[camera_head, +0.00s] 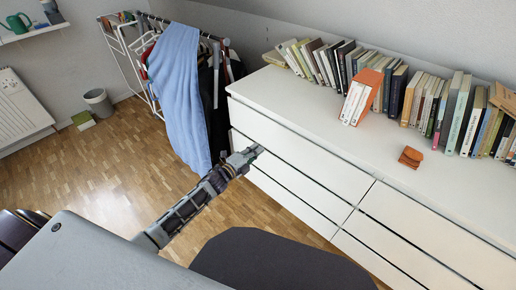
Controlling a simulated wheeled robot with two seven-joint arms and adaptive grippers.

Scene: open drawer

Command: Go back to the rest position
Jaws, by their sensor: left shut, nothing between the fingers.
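My left gripper (256,151) is shut and empty. Its arm comes in from the lower left and reaches up to the front of the white dresser (303,104). The fingertips are at or just in front of the upper left drawer (310,165); I cannot tell whether they touch it. The drawer fronts in view look closed. My right gripper is not in view.
Several books (393,88) line the back of the dresser top, with a small orange-brown pouch (411,157) before them. A clothes rack with a blue cloth (179,90) stands left of the dresser. A grey bin (98,102) stands farther left. The wooden floor (85,165) is mostly clear.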

